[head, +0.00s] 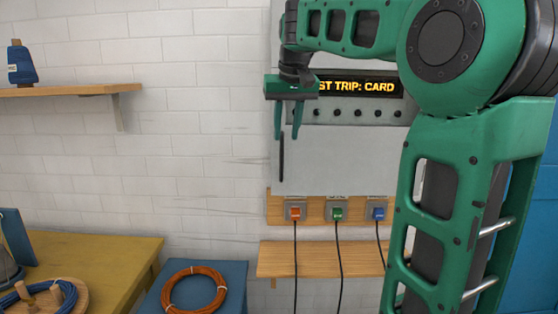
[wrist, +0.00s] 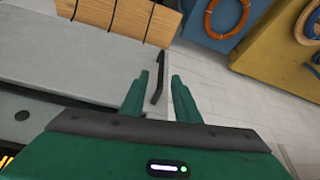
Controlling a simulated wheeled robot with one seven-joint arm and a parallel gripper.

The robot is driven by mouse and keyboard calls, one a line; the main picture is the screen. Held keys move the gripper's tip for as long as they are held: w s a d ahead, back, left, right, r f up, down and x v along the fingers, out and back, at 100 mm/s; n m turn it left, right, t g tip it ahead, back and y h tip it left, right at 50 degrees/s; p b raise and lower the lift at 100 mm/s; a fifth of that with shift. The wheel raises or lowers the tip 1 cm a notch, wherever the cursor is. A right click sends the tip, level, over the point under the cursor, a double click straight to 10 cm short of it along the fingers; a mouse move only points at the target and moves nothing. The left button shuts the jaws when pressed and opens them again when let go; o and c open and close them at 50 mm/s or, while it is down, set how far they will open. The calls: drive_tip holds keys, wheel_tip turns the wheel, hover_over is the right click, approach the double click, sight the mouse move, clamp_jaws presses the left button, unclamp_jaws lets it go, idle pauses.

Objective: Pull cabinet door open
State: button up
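The cabinet (head: 330,165) is a light grey box on the white brick wall, its door looking shut with no gap visible. A dark upright bar handle (head: 282,158) is near the door's left edge. My gripper (head: 287,136) points down in front of the handle's upper part, its two green fingers apart and empty. In the wrist view the handle (wrist: 158,80) appears between the two fingertips (wrist: 161,76), with space on both sides. I cannot tell how deep the handle lies between them. My arm hides the cabinet's upper and right parts.
A lit sign (head: 360,86) and a row of knobs are on the cabinet face. Below are orange, green and blue plugs (head: 337,212) with hanging cords, and a wooden shelf (head: 320,258). An orange coil (head: 194,289) lies on a blue box, beside a yellow table (head: 95,262).

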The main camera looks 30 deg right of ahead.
sight(282, 153)
drive_tip(key=x, duration=1)
drive_tip(key=shift+w, duration=0.45)
clamp_jaws()
